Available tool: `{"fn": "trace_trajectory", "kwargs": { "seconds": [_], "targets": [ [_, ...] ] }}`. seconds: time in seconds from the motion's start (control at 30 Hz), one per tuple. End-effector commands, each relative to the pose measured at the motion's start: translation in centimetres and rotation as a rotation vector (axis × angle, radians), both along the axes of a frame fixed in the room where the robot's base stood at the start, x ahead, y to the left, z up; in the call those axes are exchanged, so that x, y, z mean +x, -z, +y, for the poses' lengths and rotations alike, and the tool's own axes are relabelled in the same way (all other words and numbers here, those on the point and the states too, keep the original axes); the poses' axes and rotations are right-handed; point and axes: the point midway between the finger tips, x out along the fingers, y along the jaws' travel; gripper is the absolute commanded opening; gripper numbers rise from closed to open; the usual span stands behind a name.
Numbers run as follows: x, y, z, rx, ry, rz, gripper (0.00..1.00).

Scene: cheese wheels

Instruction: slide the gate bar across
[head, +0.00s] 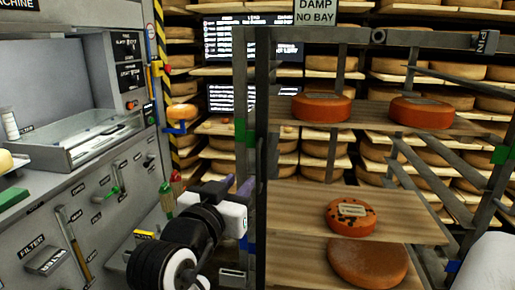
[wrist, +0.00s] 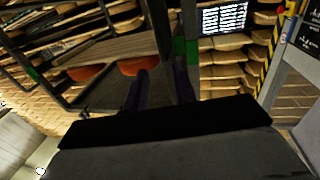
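A grey metal bar (head: 420,37) runs level across the top of the rack, with a round fitting on it and a "PIN" label at its right end. I cannot tell for sure whether this is the gate bar. My gripper (head: 237,185) is low in front of the rack's left post (head: 261,150), well below that bar. Its two dark purple fingers point up and stand apart, and nothing shows held. In the wrist view the fingers of my gripper (wrist: 160,85) are spread, with the post (wrist: 160,30) beyond the gap. Contact with the post cannot be told.
Rack shelves carry orange cheese wheels (head: 321,107), a spotted wheel (head: 351,217) and a brown wheel (head: 368,264). A grey machine (head: 75,200) with levers stands at left. A striped post (head: 160,70) stands beside it. Shelves of cheeses fill the back.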

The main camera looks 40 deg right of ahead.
Motion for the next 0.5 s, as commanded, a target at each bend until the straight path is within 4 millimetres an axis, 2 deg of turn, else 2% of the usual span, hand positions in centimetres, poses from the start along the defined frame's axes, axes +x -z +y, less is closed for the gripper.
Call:
{"fn": "trace_trajectory", "kwargs": {
  "seconds": [0.13,0.33,0.5],
  "targets": [
    [0.3,-0.5,-0.7,0.006,-0.003,0.001,0.27],
    [1.6,-0.5,-3.1,0.006,-0.001,0.002,0.27],
    [3.4,-0.2,-6.3,0.002,0.0,0.0,0.27]
  ]
}}
